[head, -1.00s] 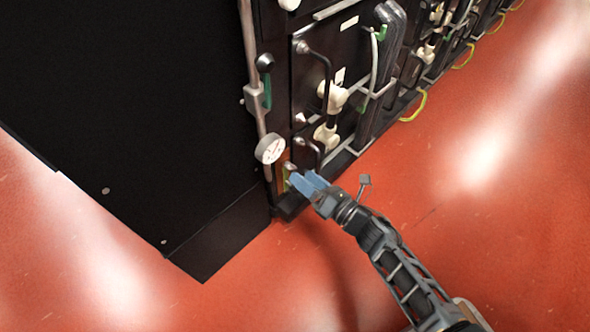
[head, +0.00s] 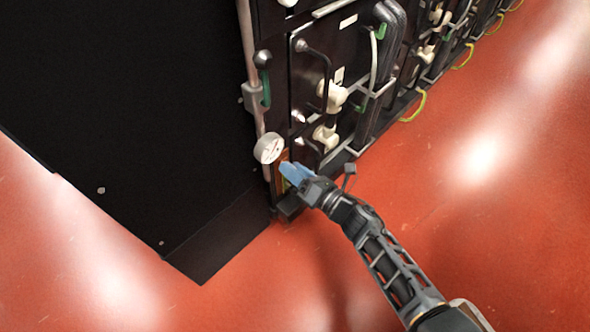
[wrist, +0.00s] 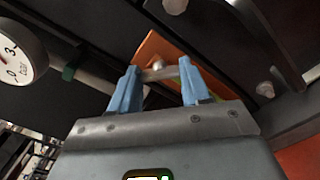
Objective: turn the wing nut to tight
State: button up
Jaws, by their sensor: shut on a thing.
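The wing nut (wrist: 160,72) is a pale metal piece in front of an orange plate (wrist: 150,45) in the wrist view. My gripper (wrist: 156,84) has its two blue fingers on either side of the wing nut, shut on its wings. In the head view my gripper (head: 285,170) is at the low front of the black cabinet, just below the gauge, and its fingers hide the wing nut there. The nut's turn position relative to tight is not clear.
A white round gauge (head: 268,148) sits close above and left of my gripper, and shows in the wrist view (wrist: 15,55). Cabinet handles and white fittings (head: 326,136) stand to the right. The red floor (head: 480,220) is open in front.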

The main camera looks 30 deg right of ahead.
jog(key=c, duration=0.4)
jog(key=shift+c, duration=0.2)
